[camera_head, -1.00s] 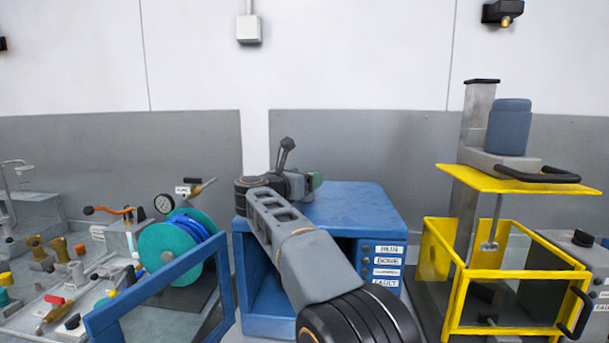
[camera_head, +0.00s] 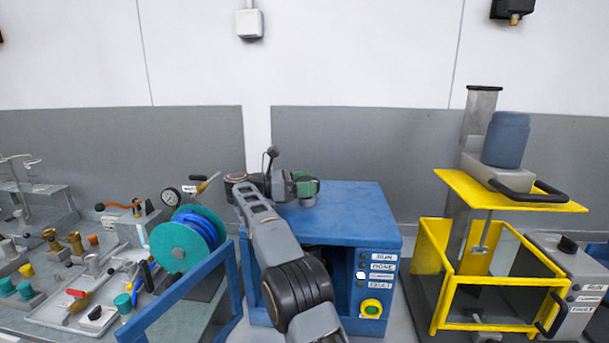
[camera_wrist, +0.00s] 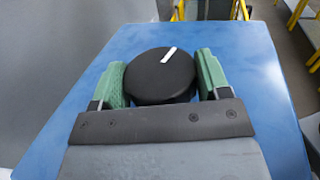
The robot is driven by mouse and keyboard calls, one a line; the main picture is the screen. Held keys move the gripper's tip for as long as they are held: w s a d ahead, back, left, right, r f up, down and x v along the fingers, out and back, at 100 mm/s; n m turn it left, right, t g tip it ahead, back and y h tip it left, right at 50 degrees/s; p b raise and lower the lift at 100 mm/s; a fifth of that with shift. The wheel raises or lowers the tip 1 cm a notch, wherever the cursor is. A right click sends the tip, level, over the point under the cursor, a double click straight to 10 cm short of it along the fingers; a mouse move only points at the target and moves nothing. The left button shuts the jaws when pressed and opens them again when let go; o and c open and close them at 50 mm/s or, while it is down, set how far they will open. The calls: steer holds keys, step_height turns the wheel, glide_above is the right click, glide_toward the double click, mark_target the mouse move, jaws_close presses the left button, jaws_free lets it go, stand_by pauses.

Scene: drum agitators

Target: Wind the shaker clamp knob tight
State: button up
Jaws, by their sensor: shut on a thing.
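The shaker is a blue cabinet (camera_head: 345,210) with an open front and a labelled panel on its right side. A round black knob (camera_wrist: 160,76) with a white mark on its top stands above the blue top in the wrist view. My gripper (camera_wrist: 161,78) has a green finger on each side of the knob and is shut on it. In the head view my gripper (camera_head: 306,188) is over the cabinet's top, and I cannot make out the knob there. A small lamp beside the panel's third label (camera_head: 382,276) shows white.
The blue-framed door (camera_head: 180,290) stands open at the front left of the cabinet. A teal hose reel (camera_head: 180,245) and a bench of valves are further left. A yellow-framed stirrer (camera_head: 500,190) stands on the right. The wall is behind.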

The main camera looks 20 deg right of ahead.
steer(key=shift+r+m+g+p, duration=0.1)
steer(key=shift+m+g+p, duration=0.2)
steer(key=shift+g, duration=0.2)
steer(key=o, duration=0.9)
